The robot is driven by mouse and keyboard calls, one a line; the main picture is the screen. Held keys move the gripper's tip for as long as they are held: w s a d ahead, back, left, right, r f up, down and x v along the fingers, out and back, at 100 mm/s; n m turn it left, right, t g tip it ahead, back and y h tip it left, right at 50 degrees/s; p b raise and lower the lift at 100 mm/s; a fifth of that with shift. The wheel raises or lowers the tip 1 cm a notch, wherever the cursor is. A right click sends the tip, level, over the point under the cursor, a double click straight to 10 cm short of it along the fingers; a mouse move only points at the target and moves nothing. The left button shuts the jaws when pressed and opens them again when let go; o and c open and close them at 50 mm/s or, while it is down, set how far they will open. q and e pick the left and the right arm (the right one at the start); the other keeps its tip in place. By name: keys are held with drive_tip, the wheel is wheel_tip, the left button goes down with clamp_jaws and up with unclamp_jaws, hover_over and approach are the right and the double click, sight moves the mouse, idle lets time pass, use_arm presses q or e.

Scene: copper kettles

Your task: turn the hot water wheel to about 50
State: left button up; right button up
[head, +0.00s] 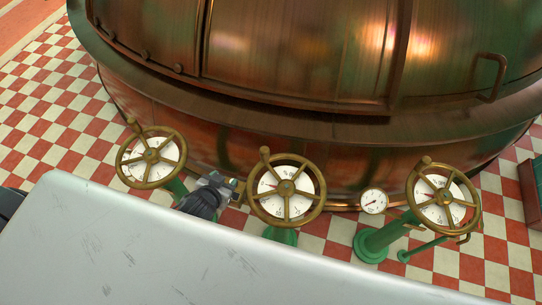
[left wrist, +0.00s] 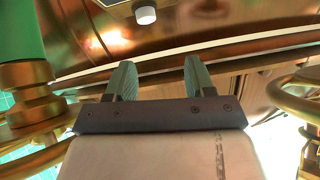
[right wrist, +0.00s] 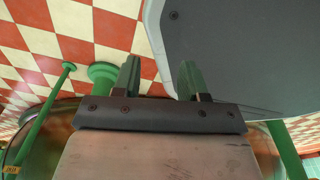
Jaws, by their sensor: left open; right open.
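Three brass handwheels with white dials stand on green posts: a left wheel (head: 151,157), a middle wheel (head: 287,188) and a right wheel (head: 443,197). The dial markings are too small to read, so I cannot tell which is hot water. My left gripper (head: 234,190) is between the left and middle wheels, close to the middle wheel's left rim. In the left wrist view its fingers (left wrist: 160,78) are apart with nothing between them. Curved brass (left wrist: 297,100) shows at that view's right. My right gripper (right wrist: 160,80) is open and empty; the head view does not show it.
A large copper kettle (head: 290,140) stands close behind the wheels. A small round gauge (head: 373,201) sits left of the right wheel. A pale scratched panel (head: 150,255) fills the head view's front. Red and white tiled floor (right wrist: 60,40) and green posts show in the right wrist view.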

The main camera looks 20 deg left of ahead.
sight(271, 159)
use_arm(q)
drive_tip(key=w+d+r+m+t+h, duration=0.2)
drive_tip(key=w+r+m+t+h, duration=0.3)
drive_tip(key=r+h, duration=0.35)
drive_tip(key=w+d+m+g+h, duration=0.1)
drive_tip(key=d+g+h, duration=0.1)
drive_tip(key=d, duration=0.1)
drive_tip(key=w+d+m+g+h, duration=0.1)
drive_tip(key=d+m+g+h, duration=0.1)
drive_tip(key=d, duration=0.1)
drive_tip(key=w+d+m+g+h, duration=0.1)
drive_tip(key=d+m+h, duration=0.1)
drive_tip(key=d, duration=0.1)
drive_tip(key=shift+w+d+r+g+h, duration=0.2)
drive_tip(key=shift+w+d+g+h, duration=0.05)
drive_tip(key=shift+d+g+h, duration=0.15)
drive_tip(key=shift+c, duration=0.3)
clamp_jaws()
